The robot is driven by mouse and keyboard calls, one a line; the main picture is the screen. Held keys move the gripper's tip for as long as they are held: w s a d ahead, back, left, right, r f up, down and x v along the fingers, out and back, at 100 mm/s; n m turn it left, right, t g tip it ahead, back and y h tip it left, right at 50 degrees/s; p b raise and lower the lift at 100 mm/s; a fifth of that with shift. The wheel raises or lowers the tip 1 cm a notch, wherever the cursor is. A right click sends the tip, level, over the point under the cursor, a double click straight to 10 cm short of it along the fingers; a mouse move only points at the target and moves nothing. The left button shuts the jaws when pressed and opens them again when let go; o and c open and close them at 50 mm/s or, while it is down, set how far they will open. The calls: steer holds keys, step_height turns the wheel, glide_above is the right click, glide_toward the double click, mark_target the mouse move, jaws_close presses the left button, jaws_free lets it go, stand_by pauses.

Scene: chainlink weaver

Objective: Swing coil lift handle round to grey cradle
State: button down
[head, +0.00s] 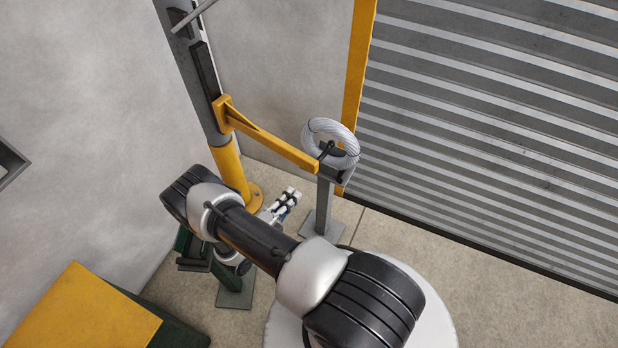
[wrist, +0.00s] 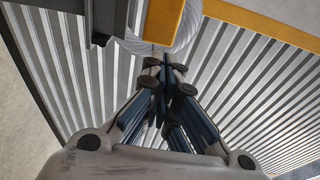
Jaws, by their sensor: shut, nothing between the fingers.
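A silver wire coil (head: 318,133) hangs at the free end of the yellow lift arm (head: 275,144), which reaches out from a post. A small dark piece shows at the arm's end by the coil; I cannot tell if it is the handle. The grey cradle (head: 324,208) is a post on a floor plate, directly under the coil; whether they touch is unclear. My gripper (head: 290,196) is shut and empty, left of the cradle's post and below the arm. In the wrist view my shut fingers (wrist: 166,76) point towards the coil (wrist: 191,30) and yellow arm (wrist: 164,18).
The grey and yellow post (head: 229,170) stands against the wall. A green stand (head: 233,287) is partly hidden behind my arm. A yellow-topped box (head: 82,308) is at lower left.

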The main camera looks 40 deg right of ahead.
mark_target(315, 170)
steer(key=b+x, duration=0.1)
steer(key=x, duration=0.8)
steer(key=shift+d, duration=0.3)
